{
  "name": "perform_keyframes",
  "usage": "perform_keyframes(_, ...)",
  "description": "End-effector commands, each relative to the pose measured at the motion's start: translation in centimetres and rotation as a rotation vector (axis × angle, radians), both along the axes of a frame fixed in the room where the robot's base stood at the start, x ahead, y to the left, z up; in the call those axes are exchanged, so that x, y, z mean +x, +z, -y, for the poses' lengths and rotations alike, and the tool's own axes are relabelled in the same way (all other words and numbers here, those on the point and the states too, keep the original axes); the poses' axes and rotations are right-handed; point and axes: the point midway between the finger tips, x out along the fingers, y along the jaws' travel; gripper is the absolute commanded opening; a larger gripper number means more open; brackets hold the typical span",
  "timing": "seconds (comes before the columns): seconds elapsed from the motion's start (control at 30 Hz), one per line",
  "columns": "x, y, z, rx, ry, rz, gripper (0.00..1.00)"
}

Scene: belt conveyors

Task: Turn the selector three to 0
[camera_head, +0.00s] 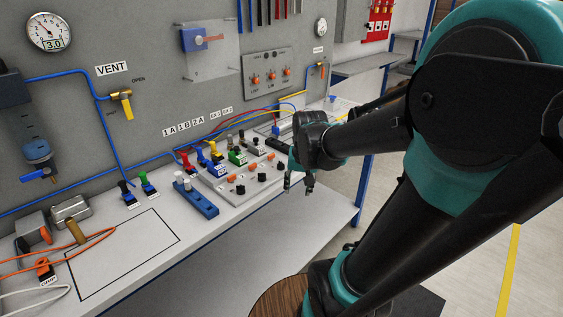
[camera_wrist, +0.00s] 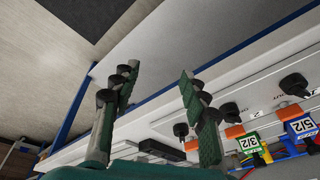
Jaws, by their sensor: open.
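A white control box on the bench (camera_head: 222,195) carries a row of black selector knobs. One knob (camera_head: 240,190) is at the left, one (camera_head: 262,177) in the middle and one (camera_head: 281,165) nearest my gripper. In the wrist view black knobs show at the right (camera_wrist: 294,84), the middle (camera_wrist: 229,108) and the lower middle (camera_wrist: 181,130). Their number labels are too small to read surely, so I cannot tell which is three or where it points. My gripper (camera_head: 298,184) is open and empty beside the box's right end. Its fingers (camera_wrist: 160,75) are apart, touching no knob.
Colored plug blocks, such as a green one (camera_wrist: 249,143) and a blue one (camera_wrist: 300,127), stand behind the knobs with cables. A blue-and-white block (camera_head: 195,195) sits left of the box. The bench front edge (camera_wrist: 210,62) is close to my fingers. The left bench has an empty outlined area (camera_head: 125,255).

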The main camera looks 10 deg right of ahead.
Motion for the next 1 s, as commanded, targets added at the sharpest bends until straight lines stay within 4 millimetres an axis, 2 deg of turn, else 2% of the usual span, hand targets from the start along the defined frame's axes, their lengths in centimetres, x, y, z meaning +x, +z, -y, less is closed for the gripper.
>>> perform_keyframes(0.03, 2.4, 2.6, -0.3, 0.021, -0.065, -0.029, 0.45)
perform_keyframes(0.2, 8.1, 10.5, -1.3, 0.077, -0.307, -0.126, 0.45)
perform_keyframes(0.33, 10.6, 15.3, -2.0, 0.1, -0.454, -0.183, 0.45)
perform_keyframes(0.4, 11.4, 17.1, -2.3, 0.106, -0.511, -0.206, 0.45)
perform_keyframes(0.5, 12.0, 18.6, -2.5, 0.111, -0.562, -0.225, 0.45)
perform_keyframes(0.67, 12.3, 18.6, -2.6, 0.113, -0.587, -0.233, 0.45)
perform_keyframes(0.77, 12.3, 17.4, -2.6, 0.112, -0.586, -0.232, 0.45)
perform_keyframes(1.0, 12.5, 12.8, -2.8, 0.113, -0.585, -0.232, 0.45)
